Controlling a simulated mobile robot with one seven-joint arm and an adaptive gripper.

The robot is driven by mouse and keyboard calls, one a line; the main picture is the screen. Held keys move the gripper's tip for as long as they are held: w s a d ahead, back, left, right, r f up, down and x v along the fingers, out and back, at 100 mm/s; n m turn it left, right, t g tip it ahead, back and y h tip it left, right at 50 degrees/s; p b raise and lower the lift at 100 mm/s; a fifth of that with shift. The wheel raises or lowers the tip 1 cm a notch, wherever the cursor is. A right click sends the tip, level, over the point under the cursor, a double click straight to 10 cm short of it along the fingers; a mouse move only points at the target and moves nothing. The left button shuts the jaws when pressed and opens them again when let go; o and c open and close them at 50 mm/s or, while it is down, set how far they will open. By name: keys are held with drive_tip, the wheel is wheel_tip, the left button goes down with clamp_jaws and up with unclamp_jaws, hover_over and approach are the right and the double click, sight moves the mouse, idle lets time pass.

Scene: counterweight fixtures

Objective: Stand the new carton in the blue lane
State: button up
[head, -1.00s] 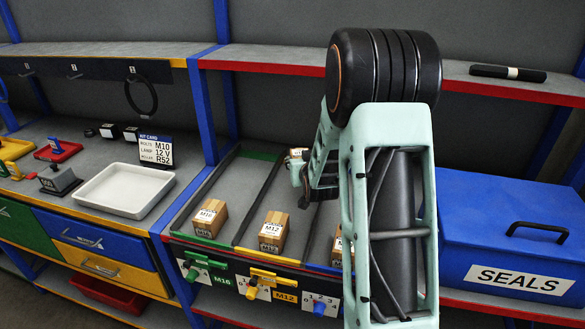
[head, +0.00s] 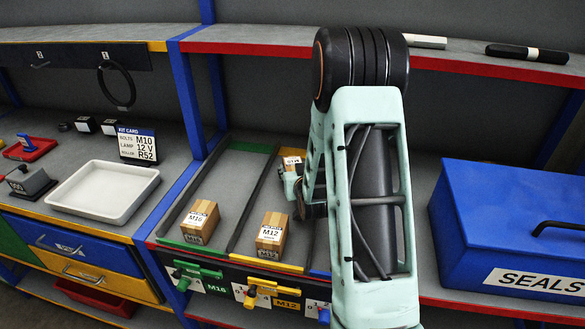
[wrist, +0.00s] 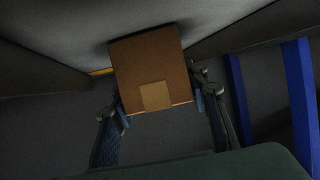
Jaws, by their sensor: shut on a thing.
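The new carton, a small brown box with a pale label (head: 291,161), shows beside my arm toward the back of the lanes in the head view. In the wrist view the brown carton (wrist: 148,62) fills the space between the fingers. My gripper (wrist: 160,104) is shut on it. The blue lane is mostly hidden behind my arm in the head view; part of its blue front edge (head: 319,274) shows. I cannot tell whether the carton touches the lane floor.
An M16 carton (head: 200,222) stands in the green lane and an M12 carton (head: 271,236) in the yellow lane, both at the front. Dark dividers separate the lanes. A blue SEALS box (head: 510,225) stands right, a white tray (head: 104,194) left. A shelf (head: 490,65) runs above.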

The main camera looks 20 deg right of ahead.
drive_tip(key=shift+r, duration=0.1)
drive_tip(key=o, duration=1.5)
drive_tip(key=shift+f, duration=0.2)
drive_tip(key=shift+r, duration=0.2)
drive_tip(key=v, duration=1)
drive_tip(key=shift+w+r, duration=0.1)
drive_tip(key=shift+p, duration=1.2)
drive_tip(key=p+v, duration=0.2)
drive_tip(key=p, duration=0.2)
